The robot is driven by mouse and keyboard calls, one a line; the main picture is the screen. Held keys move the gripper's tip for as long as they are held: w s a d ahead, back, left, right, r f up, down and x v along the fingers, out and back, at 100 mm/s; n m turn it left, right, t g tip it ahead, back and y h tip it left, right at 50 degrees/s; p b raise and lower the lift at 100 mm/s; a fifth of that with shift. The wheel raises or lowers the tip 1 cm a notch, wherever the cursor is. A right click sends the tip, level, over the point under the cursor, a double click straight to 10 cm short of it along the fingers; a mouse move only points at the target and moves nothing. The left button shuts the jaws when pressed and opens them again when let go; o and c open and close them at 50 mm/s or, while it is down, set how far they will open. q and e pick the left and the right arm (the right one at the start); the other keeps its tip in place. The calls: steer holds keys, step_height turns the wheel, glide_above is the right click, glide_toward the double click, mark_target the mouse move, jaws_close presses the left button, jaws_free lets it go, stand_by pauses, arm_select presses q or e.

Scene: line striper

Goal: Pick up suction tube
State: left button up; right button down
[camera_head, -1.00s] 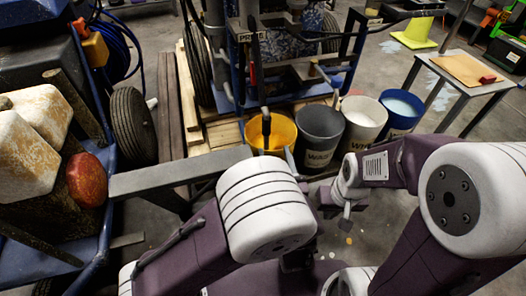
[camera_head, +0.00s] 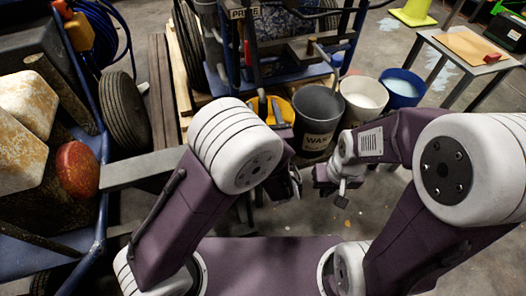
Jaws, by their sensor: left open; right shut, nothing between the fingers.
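A dark upright tube (camera_head: 256,70), which looks like the suction tube, runs down from the striper machine into the yellow bucket (camera_head: 284,104). Its lower end is hidden inside the bucket. My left gripper (camera_head: 297,184) is open, in front of the buckets and nearer to me than the yellow one. It is apart from the tube, and my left arm's white joint covers part of the bucket. My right gripper (camera_head: 340,196) is shut and empty, just right of the left one, below the dark WASTE bucket (camera_head: 318,115).
A white bucket (camera_head: 363,96) and a blue bucket (camera_head: 402,88) stand right of the dark one. A metal bar (camera_head: 140,169) juts in from the blue cart at left. A small table (camera_head: 466,55) stands at back right.

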arm_select(q)
steer(key=shift+w, duration=0.1)
jaws_close()
stand_by(1.3)
